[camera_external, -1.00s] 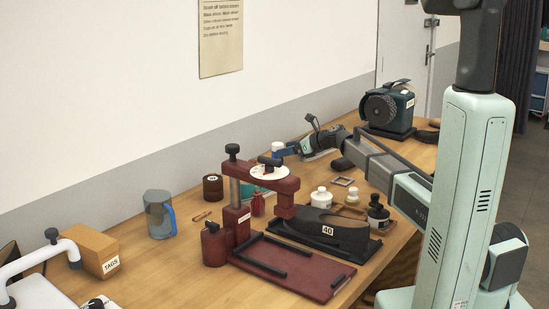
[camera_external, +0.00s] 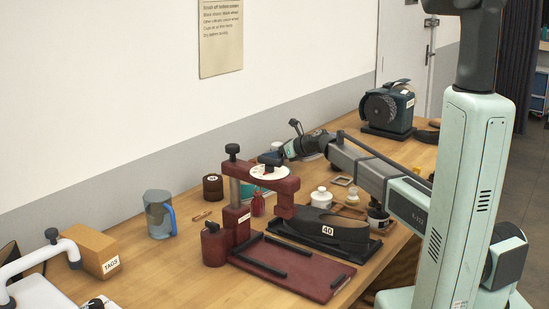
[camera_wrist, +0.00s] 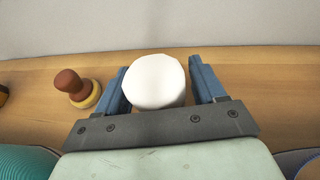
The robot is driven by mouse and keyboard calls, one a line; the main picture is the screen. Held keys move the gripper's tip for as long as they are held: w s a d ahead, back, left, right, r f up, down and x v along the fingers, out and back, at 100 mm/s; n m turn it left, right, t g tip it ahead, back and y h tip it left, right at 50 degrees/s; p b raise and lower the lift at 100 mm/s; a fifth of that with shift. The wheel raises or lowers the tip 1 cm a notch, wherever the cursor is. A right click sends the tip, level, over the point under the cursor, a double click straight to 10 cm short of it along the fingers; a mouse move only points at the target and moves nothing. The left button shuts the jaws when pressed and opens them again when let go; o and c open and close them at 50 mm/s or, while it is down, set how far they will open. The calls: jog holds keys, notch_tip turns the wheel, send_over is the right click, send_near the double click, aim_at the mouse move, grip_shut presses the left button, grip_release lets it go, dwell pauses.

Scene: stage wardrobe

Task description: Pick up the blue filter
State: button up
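My gripper (camera_wrist: 158,68) has its two blue fingers apart on either side of a white, round-topped object (camera_wrist: 156,82) in the wrist view. The object stands between the fingers, with little room at either side; firm contact is not visible. Only its white surface shows, so I cannot tell whether it is the blue filter. No separate blue filter shows in the wrist view. In the external view, my gripper (camera_external: 284,153) is low over the back of the table, and its fingertips and the spot beneath are hidden behind the red press.
A red press (camera_external: 285,185) with a white disc stands in front of my gripper. A red-brown knobbed item (camera_wrist: 72,85) stands left of the fingers. A black shoe-shaped item (camera_external: 325,230), white bottle (camera_external: 321,198) and dark grinder (camera_external: 388,108) are nearby. The wall is close behind.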

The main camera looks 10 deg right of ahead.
jog(key=c, duration=0.9)
